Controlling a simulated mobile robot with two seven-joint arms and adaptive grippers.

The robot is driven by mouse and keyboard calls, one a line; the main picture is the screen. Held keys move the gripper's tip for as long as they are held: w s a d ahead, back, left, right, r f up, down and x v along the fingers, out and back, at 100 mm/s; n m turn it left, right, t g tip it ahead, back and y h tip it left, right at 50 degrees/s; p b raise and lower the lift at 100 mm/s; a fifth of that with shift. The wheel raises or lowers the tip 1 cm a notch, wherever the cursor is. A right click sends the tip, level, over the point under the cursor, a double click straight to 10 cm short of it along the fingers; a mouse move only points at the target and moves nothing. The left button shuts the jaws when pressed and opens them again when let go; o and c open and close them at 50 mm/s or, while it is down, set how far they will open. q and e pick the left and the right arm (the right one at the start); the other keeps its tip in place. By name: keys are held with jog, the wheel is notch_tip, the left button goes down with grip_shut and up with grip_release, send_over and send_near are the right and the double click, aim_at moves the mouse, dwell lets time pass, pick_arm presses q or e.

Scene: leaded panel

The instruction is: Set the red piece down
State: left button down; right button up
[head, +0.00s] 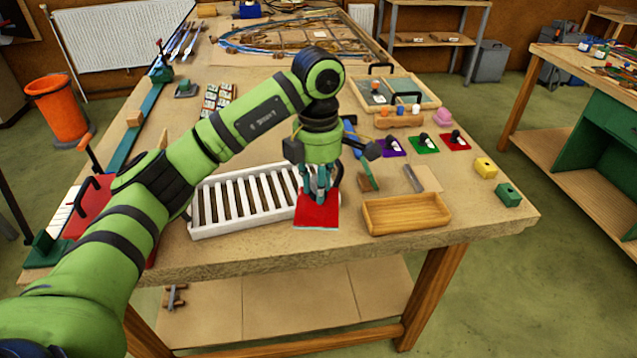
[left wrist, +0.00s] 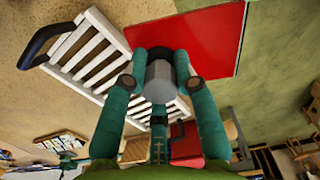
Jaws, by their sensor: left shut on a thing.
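The red piece (head: 316,214) is a flat red pane near the front edge of the workbench, beside the right end of the white slatted rack (head: 243,202). My left gripper (head: 318,190) points down over it. In the left wrist view the fingers (left wrist: 160,72) are closed around a grey knob-like grip (left wrist: 159,82) in front of the red pane (left wrist: 205,38). The pane overlaps the rack's edge in that view. I cannot tell whether the pane touches the bench or hangs just above it. My right gripper is not in view.
A wooden tray (head: 405,225) stands just right of the red piece. Purple, green and red panes with black knobs (head: 425,144) lie farther back. Yellow (head: 485,168) and green blocks (head: 508,195) sit near the right edge. A red board with a black handle (head: 92,205) is at left.

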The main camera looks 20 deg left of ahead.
aim_at(315, 207)
pick_arm(q)
jog(key=s+m, duration=0.1)
jog(key=s+f+m, duration=0.2)
jog(key=shift+d+f, duration=0.1)
jog(key=shift+d, duration=0.2)
jog(key=f+m, duration=0.1)
jog(key=s+f+m, duration=0.2)
jog(key=shift+a+f+m, duration=0.2)
jog(key=shift+f+m, duration=0.1)
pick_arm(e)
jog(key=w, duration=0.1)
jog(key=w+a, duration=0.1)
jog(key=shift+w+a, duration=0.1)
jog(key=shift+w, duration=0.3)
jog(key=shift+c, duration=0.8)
pick_arm(q)
jog(key=s+d+f+m, duration=0.1)
jog(key=s+f+m, duration=1.1)
jog(key=f+m, duration=0.3)
jog(key=m, duration=0.3)
jog(key=shift+d, duration=0.4)
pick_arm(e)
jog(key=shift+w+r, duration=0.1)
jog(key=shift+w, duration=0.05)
